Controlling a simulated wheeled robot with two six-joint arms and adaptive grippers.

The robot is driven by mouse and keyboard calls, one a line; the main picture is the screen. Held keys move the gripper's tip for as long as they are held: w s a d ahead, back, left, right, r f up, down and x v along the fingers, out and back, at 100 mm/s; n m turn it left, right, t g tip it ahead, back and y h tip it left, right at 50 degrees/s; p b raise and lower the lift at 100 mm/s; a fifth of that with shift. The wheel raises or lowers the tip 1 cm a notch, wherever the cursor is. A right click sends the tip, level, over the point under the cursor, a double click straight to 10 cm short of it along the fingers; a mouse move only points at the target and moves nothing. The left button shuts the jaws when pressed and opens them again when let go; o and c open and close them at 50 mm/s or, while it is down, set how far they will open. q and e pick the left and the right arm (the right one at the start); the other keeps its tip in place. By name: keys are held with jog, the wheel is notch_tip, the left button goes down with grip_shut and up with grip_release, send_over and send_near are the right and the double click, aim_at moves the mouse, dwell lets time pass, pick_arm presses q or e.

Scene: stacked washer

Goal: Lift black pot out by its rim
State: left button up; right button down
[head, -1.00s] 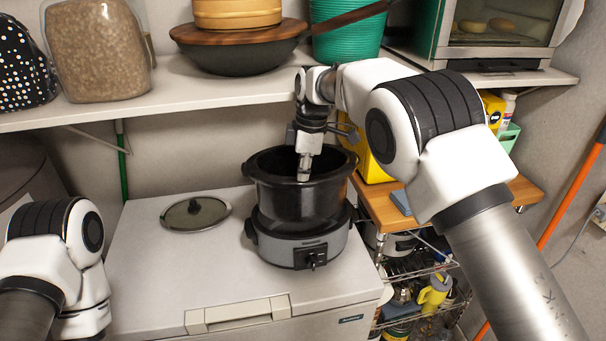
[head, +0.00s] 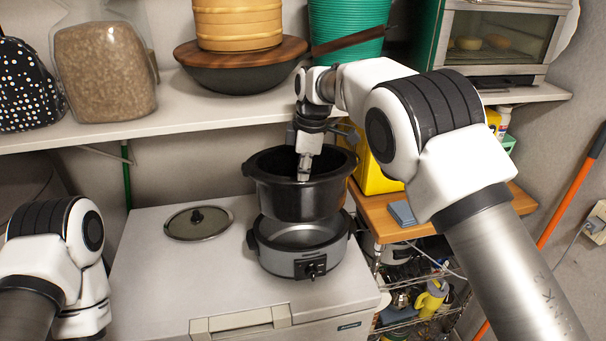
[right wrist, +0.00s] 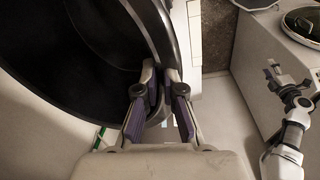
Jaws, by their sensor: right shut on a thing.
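The black pot (head: 300,200) hangs above the grey slow cooker base (head: 308,262) in the head view, with a gap showing the base's bare inside. It is roughly level. My right gripper (head: 304,170) reaches down into it and is shut on its rim. In the right wrist view, the fingers (right wrist: 160,95) straddle the rim of the pot, whose dark inside (right wrist: 70,60) fills the left. My left arm is at the lower left of the head view, its fingers out of sight. My left gripper (right wrist: 287,85) shows small in the right wrist view; its opening is unclear.
The glass lid (head: 198,222) lies on the white chest freezer (head: 170,290), left of the base. A wooden-topped cart (head: 390,222) with a yellow box (head: 372,172) stands to the right.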

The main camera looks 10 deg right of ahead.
jog(key=shift+r+p, duration=0.3)
jog(key=shift+r, duration=0.4)
jog(key=shift+r+p, duration=0.6)
jog(key=shift+r, duration=0.6)
jog(key=shift+f, duration=0.1)
